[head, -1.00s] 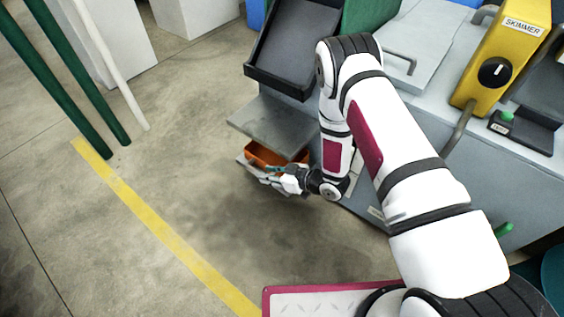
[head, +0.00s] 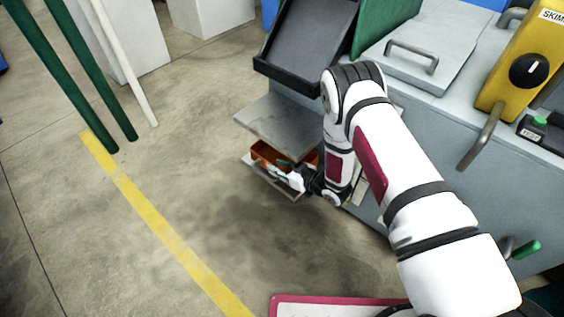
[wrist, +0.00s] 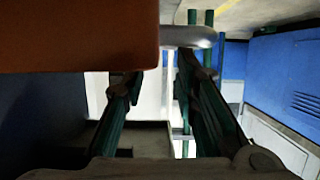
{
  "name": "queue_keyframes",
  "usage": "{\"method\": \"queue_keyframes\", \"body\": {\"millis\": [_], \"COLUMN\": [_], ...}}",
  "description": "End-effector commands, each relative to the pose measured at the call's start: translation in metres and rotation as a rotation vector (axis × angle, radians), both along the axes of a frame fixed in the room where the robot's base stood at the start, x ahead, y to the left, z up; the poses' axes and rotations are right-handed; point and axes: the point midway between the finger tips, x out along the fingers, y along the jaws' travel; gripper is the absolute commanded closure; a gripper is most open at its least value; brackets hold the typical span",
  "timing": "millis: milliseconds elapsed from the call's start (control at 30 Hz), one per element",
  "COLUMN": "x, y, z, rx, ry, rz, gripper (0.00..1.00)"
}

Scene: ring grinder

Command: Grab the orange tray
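The orange tray (head: 268,152) sits on a low ledge (head: 262,176) under a grey shelf, partly hidden by that shelf and my gripper. In the wrist view the tray (wrist: 80,35) fills the upper left, very close. My gripper (head: 288,176) is low at the tray's front right side in the head view. In the wrist view my gripper (wrist: 158,88) has its two dark fingers apart. The left finger's tip is at the tray's lower edge and the right finger is to the right of the tray. Whether they touch it, I cannot tell.
The grey shelf (head: 285,125) overhangs the tray closely. A dark bin (head: 305,45) is above it, and the grey machine body (head: 460,150) stands to the right. A rounded grey bar (wrist: 190,37) shows beside the tray. Floor to the left is open; green posts (head: 75,80) stand beyond.

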Motion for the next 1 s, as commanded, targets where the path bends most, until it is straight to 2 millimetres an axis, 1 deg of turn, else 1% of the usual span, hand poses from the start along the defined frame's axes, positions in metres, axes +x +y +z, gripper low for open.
{"method": "queue_keyframes", "body": {"millis": [200, 400, 667, 800, 1000], "x": [0.016, 0.028, 0.03, 0.03, 0.03], "y": [0.017, 0.031, 0.032, 0.032, 0.033], "z": [-0.014, -0.02, -0.019, -0.019, -0.018], "rx": [-0.001, 0.0, 0.0, 0.0, 0.001], "ry": [-0.004, -0.002, -0.001, -0.001, -0.004], "rz": [0.005, 0.002, 0.001, 0.001, 0.002], "gripper": [0.73, 0.73, 0.73, 1.0, 1.0]}}
